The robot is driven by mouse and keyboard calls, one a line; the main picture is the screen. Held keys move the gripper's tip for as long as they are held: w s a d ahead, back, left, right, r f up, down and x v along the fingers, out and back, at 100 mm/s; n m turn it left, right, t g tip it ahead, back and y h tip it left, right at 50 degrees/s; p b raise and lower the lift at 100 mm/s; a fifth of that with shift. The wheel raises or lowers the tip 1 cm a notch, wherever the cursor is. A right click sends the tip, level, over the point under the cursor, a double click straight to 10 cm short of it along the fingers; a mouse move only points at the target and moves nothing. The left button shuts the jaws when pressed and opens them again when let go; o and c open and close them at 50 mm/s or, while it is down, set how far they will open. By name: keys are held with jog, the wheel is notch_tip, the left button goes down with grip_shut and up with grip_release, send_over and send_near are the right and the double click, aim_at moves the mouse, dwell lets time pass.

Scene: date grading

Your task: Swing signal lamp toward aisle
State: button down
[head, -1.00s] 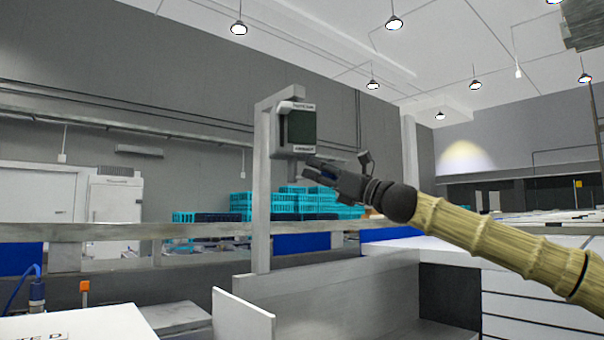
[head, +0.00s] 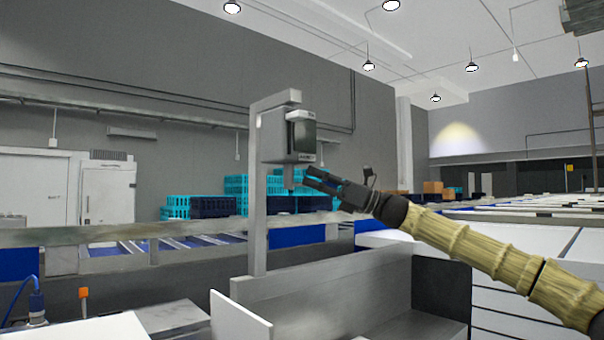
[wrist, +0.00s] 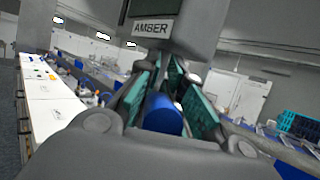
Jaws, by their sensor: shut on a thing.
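The signal lamp (head: 286,136) is a grey box with a dark panel, hung from a bracket on a grey post (head: 258,200). In the head view its panel faces right, with the grey side toward me. In the wrist view the lamp (wrist: 178,28) fills the top and carries an AMBER label. My gripper (head: 309,175) is just below and right of the lamp. In the wrist view its green-padded fingers (wrist: 172,92) are shut on a blue rounded handle (wrist: 163,115) under the lamp. How the handle joins the lamp is hidden.
A grey-walled bench (head: 345,285) stands below the post. Turquoise and dark crates (head: 190,207) are stacked behind, beyond a long rail (head: 110,233). White counters (head: 500,240) lie to the right. The air around the lamp looks clear.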

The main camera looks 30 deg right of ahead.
jog(key=shift+d+r, duration=0.1)
jog(key=shift+d, duration=0.05)
jog(key=c, duration=1.5)
grip_release()
jog(key=shift+w, duration=0.15)
jog(key=shift+s+d, duration=0.15)
jog(key=shift+s, duration=0.1)
jog(key=shift+d+f, duration=0.15)
jog(key=shift+f, duration=0.1)
jog(key=v, duration=1.2)
jog(key=shift+d+r, duration=0.1)
jog(key=shift+d, duration=0.3)
jog(key=shift+a, duration=0.3)
